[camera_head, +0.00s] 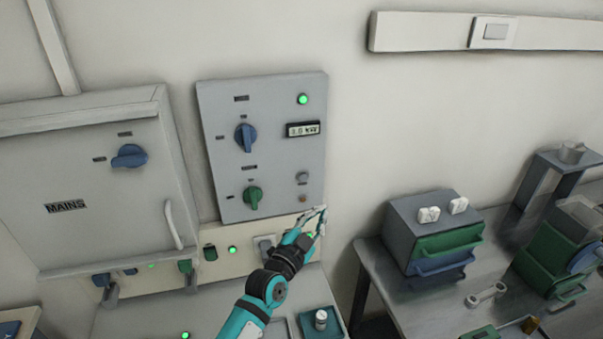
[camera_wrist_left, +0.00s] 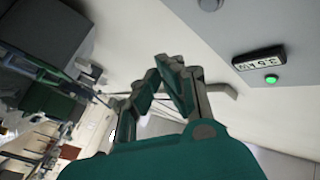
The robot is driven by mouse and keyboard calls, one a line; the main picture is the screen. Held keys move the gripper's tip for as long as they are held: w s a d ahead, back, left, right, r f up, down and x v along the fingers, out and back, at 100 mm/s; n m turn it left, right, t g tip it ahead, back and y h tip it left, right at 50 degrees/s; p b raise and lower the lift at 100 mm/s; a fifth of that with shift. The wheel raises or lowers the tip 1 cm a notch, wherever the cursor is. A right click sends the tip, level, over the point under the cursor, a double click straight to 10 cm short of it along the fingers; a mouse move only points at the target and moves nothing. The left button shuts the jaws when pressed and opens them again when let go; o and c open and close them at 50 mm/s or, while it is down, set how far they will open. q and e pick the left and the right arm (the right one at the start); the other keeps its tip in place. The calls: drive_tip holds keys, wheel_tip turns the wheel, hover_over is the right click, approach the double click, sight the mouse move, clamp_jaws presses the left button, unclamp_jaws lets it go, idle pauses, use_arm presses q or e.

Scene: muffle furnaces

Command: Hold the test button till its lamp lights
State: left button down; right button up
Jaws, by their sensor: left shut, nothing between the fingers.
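The grey control panel (camera_head: 225,120) is on the wall and its right edge also fills the upper right of the left wrist view (camera_wrist_left: 260,25). A round grey button (camera_head: 302,177), probably the test button, is low on its right side. A small dull orange-brown lamp (camera_head: 303,198) sits just below it and looks unlit. My left gripper (camera_head: 321,211) is shut and empty, beside the panel's lower right corner, below and right of the button. In the left wrist view its fingers (camera_wrist_left: 168,62) meet, apart from the panel face. My right gripper is not in view.
The panel carries a blue knob (camera_head: 246,137), a green knob (camera_head: 253,196), a kW display (camera_head: 303,129) and a lit green lamp (camera_head: 303,99). A MAINS cabinet (camera_head: 90,180) is left. A drawer unit (camera_head: 405,222) stands on the right bench. Bare wall lies between.

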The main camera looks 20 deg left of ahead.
sight(303, 177)
use_arm(q)
wheel_tip(303, 177, up, 3)
drive_tip(key=shift+a+f+t, duration=0.1)
drive_tip(key=shift+a+t, duration=0.05)
drive_tip(key=shift+t, duration=0.15)
drive_tip(key=shift+w, duration=0.15)
drive_tip(key=shift+w+a+b, duration=0.85)
drive_tip(key=shift+w+b, duration=0.1)
drive_tip(key=shift+w, duration=0.25)
drive_tip(key=shift+w+a+b, duration=0.8)
drive_tip(key=shift+w+b, duration=0.2)
drive_tip(key=shift+w, duration=0.2)
drive_tip(key=shift+w+a+b, duration=0.85)
drive_tip(key=shift+w+b, duration=0.1)
drive_tip(key=shift+w, duration=0.25)
drive_tip(key=shift+w+a+b, duration=0.25)
drive_tip(key=shift+w+b, duration=0.05)
drive_tip(key=shift+w, duration=0.05)
